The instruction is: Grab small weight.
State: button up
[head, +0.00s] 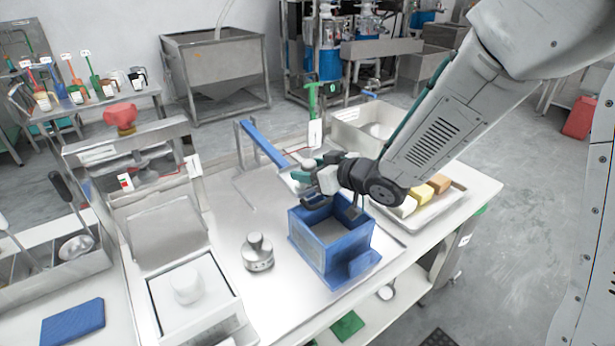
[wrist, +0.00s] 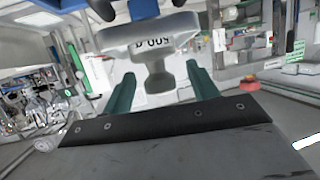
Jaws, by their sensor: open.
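A pale grey weight with a narrow knob (wrist: 150,36) shows in the wrist view, marked "500 g" upside down. Its knob points towards my gripper (wrist: 162,88) and lies between the two green fingertips, with gaps on both sides. In the head view my gripper (head: 318,174) is above the far side of the blue box, and a pale shape, probably this weight, is partly hidden at its fingers. A metal knobbed weight (head: 258,254) stands on the table left of the box. A white knobbed weight (head: 186,284) sits on the scale at the front left.
The blue box (head: 335,258) stands close below my gripper. A tray with coloured blocks (head: 421,196) lies to its right. The metal tabletop between scale and box is mostly clear.

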aim_at(302, 166)
jog(key=x, duration=0.3)
jog(key=shift+w+a, duration=0.1)
jog(key=shift+w, duration=0.1)
jog(key=shift+c, duration=0.3)
jog(key=c, duration=1)
jog(key=shift+r, duration=0.1)
grip_shut()
jog(key=shift+r, duration=0.15)
